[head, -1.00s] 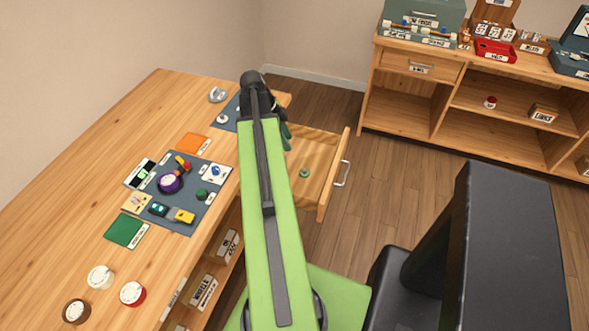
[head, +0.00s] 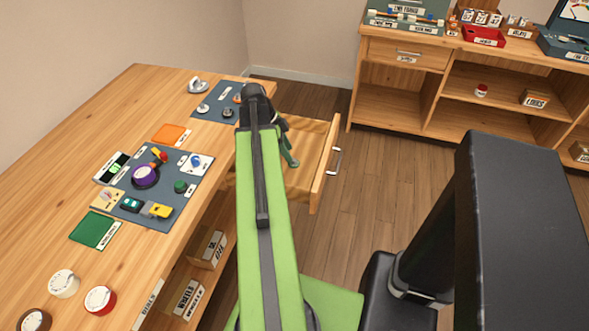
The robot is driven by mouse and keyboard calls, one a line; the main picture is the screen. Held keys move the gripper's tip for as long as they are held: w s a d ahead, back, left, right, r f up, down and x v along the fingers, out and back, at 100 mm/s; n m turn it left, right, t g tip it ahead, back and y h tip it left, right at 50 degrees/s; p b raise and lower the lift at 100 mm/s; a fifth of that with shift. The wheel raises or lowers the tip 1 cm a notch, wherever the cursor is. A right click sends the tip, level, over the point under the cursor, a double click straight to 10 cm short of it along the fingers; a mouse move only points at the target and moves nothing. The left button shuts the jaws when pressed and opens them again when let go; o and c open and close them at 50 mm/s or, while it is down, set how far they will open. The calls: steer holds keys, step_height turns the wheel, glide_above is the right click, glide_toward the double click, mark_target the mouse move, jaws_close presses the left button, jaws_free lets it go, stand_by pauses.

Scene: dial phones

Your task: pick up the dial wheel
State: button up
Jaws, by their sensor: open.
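My gripper (head: 290,155) reaches down into the open drawer (head: 310,152) right of the workbench. Its dark green fingers are small and partly behind my arm, and it is open. The small grey-green wheel seen on the drawer floor a second ago lies at or under the fingertips and cannot be made out separately. I cannot tell whether the fingers touch it. Several other round dial-like parts are on the bench: a white one (head: 64,283), a red-rimmed one (head: 100,300) and a brown-rimmed one (head: 34,321) at the front left.
A grey mat (head: 160,215) on the workbench (head: 60,150) holds a purple ring (head: 145,176) and several small parts. Another mat (head: 213,116) lies farther back. The drawer's front has a metal handle (head: 334,161). A shelf unit (head: 400,90) stands behind, with open floor between.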

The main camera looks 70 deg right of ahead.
mark_target(294, 162)
steer(key=b+x, duration=0.5)
steer(key=shift+w+d+f, duration=0.1)
steer(key=shift+d+f, duration=0.1)
steer(key=shift+d, duration=0.1)
steer(key=shift+r, duration=0.2)
jaws_close()
